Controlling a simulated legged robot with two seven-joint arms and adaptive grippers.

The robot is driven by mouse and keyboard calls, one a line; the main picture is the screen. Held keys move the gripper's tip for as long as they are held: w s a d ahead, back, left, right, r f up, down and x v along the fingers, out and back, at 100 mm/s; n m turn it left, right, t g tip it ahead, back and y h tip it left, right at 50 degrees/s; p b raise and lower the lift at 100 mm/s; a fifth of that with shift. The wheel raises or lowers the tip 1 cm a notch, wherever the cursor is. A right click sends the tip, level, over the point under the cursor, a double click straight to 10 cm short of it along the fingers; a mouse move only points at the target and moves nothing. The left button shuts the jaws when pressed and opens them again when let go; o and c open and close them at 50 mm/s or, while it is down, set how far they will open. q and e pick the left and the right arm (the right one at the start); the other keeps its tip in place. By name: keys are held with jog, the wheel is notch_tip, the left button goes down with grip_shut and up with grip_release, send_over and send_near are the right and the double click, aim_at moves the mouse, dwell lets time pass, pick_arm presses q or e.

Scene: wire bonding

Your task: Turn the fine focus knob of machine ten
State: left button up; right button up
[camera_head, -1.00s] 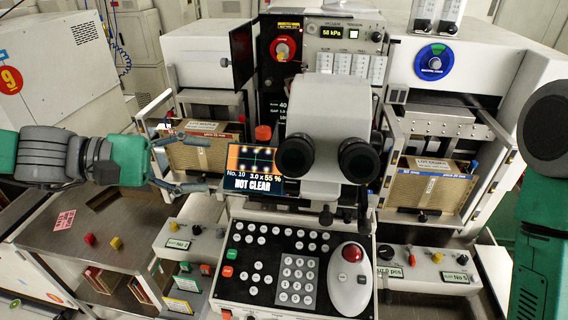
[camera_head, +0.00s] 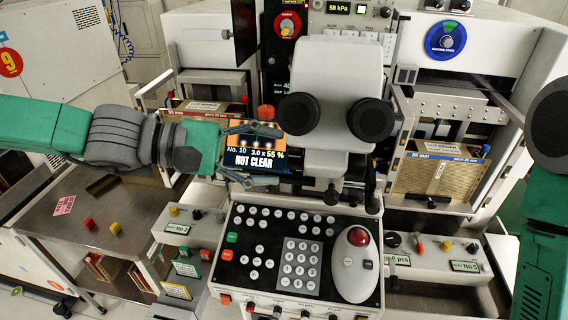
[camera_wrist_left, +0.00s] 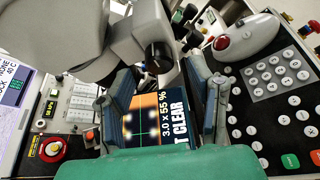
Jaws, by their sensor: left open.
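Machine ten has a white microscope head (camera_head: 336,75) with two black eyepieces. Its screen (camera_head: 262,150) reads "No. 10" and "NOT CLEAR", with blurred bright spots. Dark knob-like parts (camera_head: 333,194) hang under the head; I cannot tell which is the fine focus knob. My left gripper (camera_head: 258,158) is open and empty in front of the screen, left of the microscope's lower part. In the left wrist view its fingers (camera_wrist_left: 162,80) frame the screen, with a grey block and dark parts (camera_wrist_left: 184,20) beyond the tips. My right gripper is out of view.
A keypad panel (camera_head: 262,285) with a white mouse-like control (camera_head: 354,266) lies below the screen. Brown magazines (camera_head: 438,178) stand on the right. Small control boxes (camera_head: 188,228) flank the panel. A side table (camera_head: 125,205) holds small red and yellow blocks.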

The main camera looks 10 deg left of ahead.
pick_arm(q)
jog(key=shift+b+x, duration=0.3)
jog(key=shift+x, duration=1)
grip_shut()
jog(key=shift+r+p, duration=0.15)
jog(key=shift+p, duration=0.5)
jog(key=shift+w+n+g+y+p, duration=0.15)
jog(key=shift+n+g+p, duration=0.85)
jog(key=shift+p, duration=2.2)
jog(key=shift+w+n+g+y+p, duration=0.1)
jog(key=shift+n+g+y+p, duration=0.3)
jog(key=shift+n+p, duration=1.95)
jog(key=shift+m+p, duration=0.85)
grip_release()
